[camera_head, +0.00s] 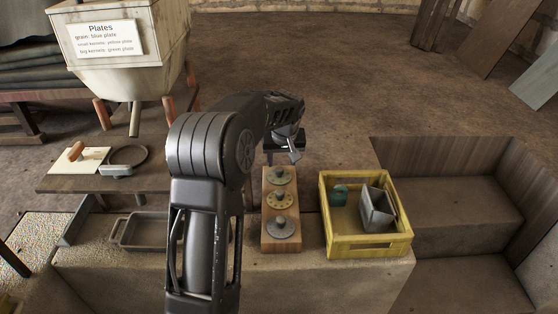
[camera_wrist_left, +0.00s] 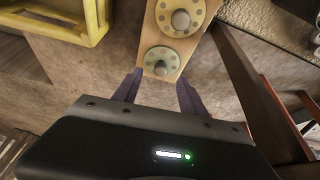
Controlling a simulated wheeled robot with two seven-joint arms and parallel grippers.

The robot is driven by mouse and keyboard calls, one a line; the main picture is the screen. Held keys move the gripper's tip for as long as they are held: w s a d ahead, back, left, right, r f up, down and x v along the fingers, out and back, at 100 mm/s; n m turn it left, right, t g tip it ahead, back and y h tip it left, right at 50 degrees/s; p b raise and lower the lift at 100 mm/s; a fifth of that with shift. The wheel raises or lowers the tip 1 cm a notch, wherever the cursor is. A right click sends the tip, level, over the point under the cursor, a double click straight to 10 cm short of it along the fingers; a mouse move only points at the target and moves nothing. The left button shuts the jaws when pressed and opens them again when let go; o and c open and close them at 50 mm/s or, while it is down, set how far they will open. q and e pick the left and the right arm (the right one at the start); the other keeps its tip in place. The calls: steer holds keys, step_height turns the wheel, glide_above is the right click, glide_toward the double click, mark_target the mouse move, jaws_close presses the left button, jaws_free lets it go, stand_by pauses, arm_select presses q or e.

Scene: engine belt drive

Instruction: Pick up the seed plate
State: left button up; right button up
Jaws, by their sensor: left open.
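A wooden board (camera_head: 268,244) on the stone ledge holds three round seed plates with holes and central knobs, in a row. The far plate (camera_head: 279,175) looks greenish, the middle plate (camera_head: 280,198) yellowish, and the near plate (camera_head: 283,226) blue-grey. My left gripper (camera_head: 292,154) is open and empty at the far end of the board. In the left wrist view its spread fingers (camera_wrist_left: 158,92) are just short of the closest plate (camera_wrist_left: 160,61), with another plate (camera_wrist_left: 181,20) beyond. No touch is visible. My right gripper is not in view.
A yellow crate (camera_head: 325,240) with a teal item (camera_head: 340,194) and a grey metal piece (camera_head: 376,211) stands right of the board. A metal tray (camera_head: 147,232) lies left. A hopper (camera_head: 110,75) carries a sign matching grain to blue, small kernels to yellow, big kernels to green.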

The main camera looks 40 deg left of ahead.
mark_target(279, 169)
arm_select(q)
steer(key=shift+w+a+r, duration=0.15)
steer(key=shift+w, duration=0.1)
steer(key=shift+s, duration=0.1)
steer(key=shift+x, duration=1.3)
steer(key=x, duration=0.2)
steer(key=p+x, duration=0.1)
steer(key=x, duration=0.2)
steer(key=shift+a, duration=0.3)
steer(key=shift+c, duration=0.2)
